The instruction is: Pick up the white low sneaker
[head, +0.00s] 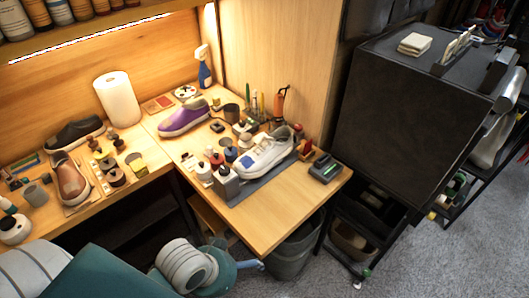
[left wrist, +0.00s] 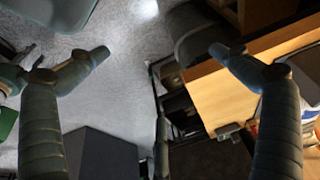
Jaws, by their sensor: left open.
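The white low sneaker (head: 262,155), with a blue patch on its side, rests on a dark grey mat (head: 237,196) on the wooden workbench in the head view. Its toe points to the lower left. My right gripper is not in view.
Several small bottles (head: 224,182) crowd the sneaker's left side. A purple sneaker (head: 183,118) stands behind, and a dark device (head: 325,168) lies to the right. A tool holder and an orange-handled tool (head: 279,102) stand behind it. The bench front (head: 268,226) is clear.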

